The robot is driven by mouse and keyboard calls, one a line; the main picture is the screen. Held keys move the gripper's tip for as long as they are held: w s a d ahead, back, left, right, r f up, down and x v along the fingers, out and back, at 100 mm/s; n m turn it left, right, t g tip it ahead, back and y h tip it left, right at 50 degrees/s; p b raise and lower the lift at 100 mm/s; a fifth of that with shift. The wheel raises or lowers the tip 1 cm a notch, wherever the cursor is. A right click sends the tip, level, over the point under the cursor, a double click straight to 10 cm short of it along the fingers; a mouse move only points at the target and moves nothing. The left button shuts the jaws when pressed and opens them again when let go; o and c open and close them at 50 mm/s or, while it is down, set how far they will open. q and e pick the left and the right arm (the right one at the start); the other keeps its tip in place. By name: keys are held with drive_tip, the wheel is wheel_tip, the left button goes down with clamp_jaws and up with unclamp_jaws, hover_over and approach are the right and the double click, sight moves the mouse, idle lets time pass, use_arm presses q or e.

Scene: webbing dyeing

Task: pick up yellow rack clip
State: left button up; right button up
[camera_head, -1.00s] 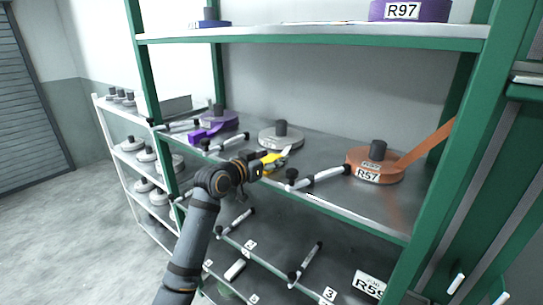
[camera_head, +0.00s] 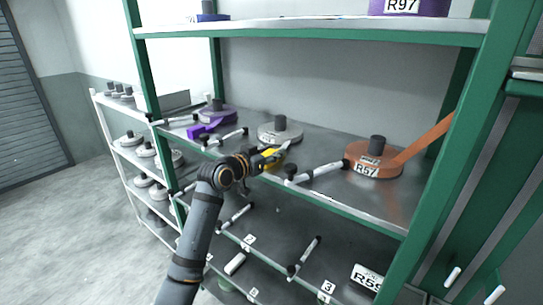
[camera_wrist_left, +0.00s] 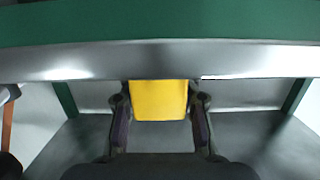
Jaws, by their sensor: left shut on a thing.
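The yellow rack clip (camera_head: 271,161) is at the shelf's front, just before the white webbing roll (camera_head: 279,130). In the left wrist view the yellow clip (camera_wrist_left: 158,99) sits between the two fingers of my left gripper (camera_wrist_left: 160,110). The left gripper (camera_head: 266,158) is shut on it in the head view, with the arm coming up from below. Part of the clip is hidden by the gripper. My right gripper is not in view.
An orange roll marked R57 (camera_head: 374,159) with a loose orange strap stands to the right. A purple roll (camera_head: 217,115) stands to the left. White bars with black ends (camera_head: 319,172) stick out along the shelf edge. Green posts (camera_head: 429,150) frame the rack.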

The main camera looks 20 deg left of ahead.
sight(272, 151)
use_arm(q)
wheel_tip(272, 151, up, 3)
drive_tip(key=b, duration=0.2)
drive_tip(key=shift+s+r+b, duration=0.1)
drive_tip(key=shift+s+b, duration=0.05)
drive_tip(key=shift+b, duration=0.25)
drive_tip(key=s+r, duration=0.1)
drive_tip(key=r, duration=0.1)
drive_tip(key=s+r+b, duration=0.1)
drive_tip(key=s+r, duration=0.1)
drive_tip(key=shift+s+d+r, duration=0.1)
drive_tip(key=shift+s+r, duration=0.05)
drive_tip(key=shift+s, duration=0.1)
drive_tip(key=s+r+b, duration=0.3)
drive_tip(key=s+r, duration=0.2)
drive_tip(key=s, duration=0.5)
drive_tip(key=shift+d+r, duration=0.15)
drive_tip(key=shift+r, duration=0.1)
drive_tip(key=shift+s, duration=0.1)
